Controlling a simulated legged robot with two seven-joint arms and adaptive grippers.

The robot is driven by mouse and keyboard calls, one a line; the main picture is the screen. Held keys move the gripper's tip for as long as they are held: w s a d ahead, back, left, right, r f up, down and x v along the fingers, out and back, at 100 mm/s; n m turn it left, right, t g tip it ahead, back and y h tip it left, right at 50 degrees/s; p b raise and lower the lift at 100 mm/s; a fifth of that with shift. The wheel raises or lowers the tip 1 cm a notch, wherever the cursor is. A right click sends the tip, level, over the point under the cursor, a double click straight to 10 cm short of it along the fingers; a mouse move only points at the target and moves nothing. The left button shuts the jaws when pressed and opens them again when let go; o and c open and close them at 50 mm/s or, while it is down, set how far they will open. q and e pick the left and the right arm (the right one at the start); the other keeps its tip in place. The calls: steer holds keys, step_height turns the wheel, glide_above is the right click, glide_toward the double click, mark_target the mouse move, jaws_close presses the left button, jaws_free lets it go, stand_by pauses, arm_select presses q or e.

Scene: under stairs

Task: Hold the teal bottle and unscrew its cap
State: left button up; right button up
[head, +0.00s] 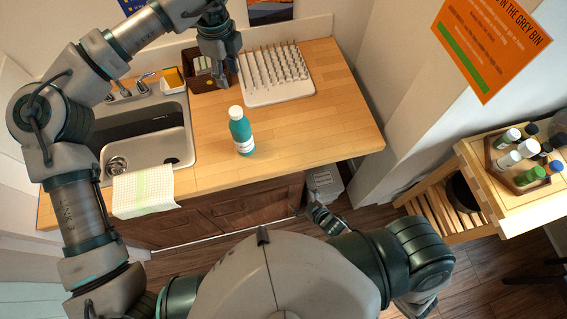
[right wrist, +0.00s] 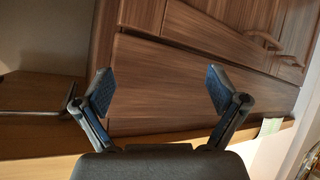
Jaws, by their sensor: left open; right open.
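The teal bottle (head: 241,136) with its white cap (head: 236,113) and a pale label stands upright on the wooden counter (head: 305,133), right of the sink. The cap sits on the bottle. My left gripper (head: 226,84) points down behind the bottle, near the rack, open and apart from it. My right gripper (right wrist: 160,90) is open and empty in the right wrist view, facing wooden cabinet fronts (right wrist: 185,80). The bottle is not in that view. In the head view my right arm reaches low in front of the counter, partly hidden by my body.
A white pegged drying rack (head: 278,98) stands behind the bottle. A brown caddy (head: 203,76) is beside it. The sink (head: 148,152) with a draped towel (head: 144,190) is at left. A small wooden stand (head: 506,190) holds several bottles at right. The counter right of the bottle is clear.

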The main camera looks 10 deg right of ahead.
steer(key=w+a+r+n+t+y, duration=0.1)
steer(key=a+r+y, duration=0.15)
steer(key=r, duration=0.55)
steer(key=w+a+r+n+t+y, duration=0.1)
steer(key=a+r+t, duration=0.15)
steer(key=r, duration=0.55)
steer(key=m+y, duration=0.2)
steer(key=m, duration=0.1)
glide_toward(242, 133)
steer(key=s+d+f, duration=0.2)
steer(key=d+f, duration=0.1)
steer(key=f, duration=0.2)
steer(key=shift+t, duration=0.25)
steer(key=x, duration=1.6)
steer(key=shift+d, duration=0.1)
jaws_close()
steer(key=shift+f, duration=0.1)
